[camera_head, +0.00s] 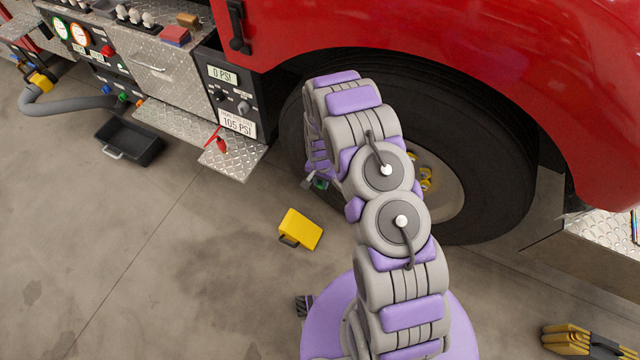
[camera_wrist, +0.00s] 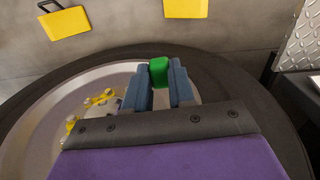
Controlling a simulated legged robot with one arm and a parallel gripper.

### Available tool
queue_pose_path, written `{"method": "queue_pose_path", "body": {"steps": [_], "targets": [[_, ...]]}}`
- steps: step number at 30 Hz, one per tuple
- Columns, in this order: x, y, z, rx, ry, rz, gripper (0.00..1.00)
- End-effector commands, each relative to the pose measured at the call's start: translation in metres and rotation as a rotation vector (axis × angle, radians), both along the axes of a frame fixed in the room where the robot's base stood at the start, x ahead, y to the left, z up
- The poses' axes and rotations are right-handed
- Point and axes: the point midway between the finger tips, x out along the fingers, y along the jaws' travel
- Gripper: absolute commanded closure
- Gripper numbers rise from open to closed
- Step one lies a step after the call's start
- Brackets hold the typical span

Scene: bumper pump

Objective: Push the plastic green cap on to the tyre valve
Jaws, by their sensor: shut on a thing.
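My gripper (camera_wrist: 159,85) is shut on the green cap (camera_wrist: 159,70), which shows between its two blue-grey fingertips in the wrist view. In the head view a bit of green (camera_head: 320,184) shows at the end of my arm, left of the wheel. The tyre (camera_head: 480,130) is large and black on the red truck, partly behind my arm. In the wrist view the tyre (camera_wrist: 235,85) curves behind and around the gripper, with the pale rim (camera_wrist: 40,125) at left. I cannot make out the tyre valve; my gripper may hide it.
A yellow wheel chock (camera_head: 301,229) lies on the floor left of the wheel. A diamond-plate step (camera_head: 232,158) juts out below the pump panel (camera_head: 232,100). A black tray (camera_head: 129,141) sits on the floor. Yellow items (camera_head: 568,339) lie at bottom right.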

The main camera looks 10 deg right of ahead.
Motion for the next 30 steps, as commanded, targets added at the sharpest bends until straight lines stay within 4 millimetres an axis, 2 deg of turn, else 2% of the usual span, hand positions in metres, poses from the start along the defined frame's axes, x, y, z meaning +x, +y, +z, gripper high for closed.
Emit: {"method": "queue_pose_path", "body": {"steps": [1, 5, 16, 30], "targets": [[0.000, -0.002, -0.008, 0.006, -0.001, -0.021, 1.00], [0.000, -0.003, -0.018, 0.013, -0.003, -0.052, 1.00], [0.012, 0.001, -0.020, -0.003, -0.004, -0.055, 1.00], [0.045, -0.032, -0.019, 0.011, -0.006, -0.056, 1.00]]}}
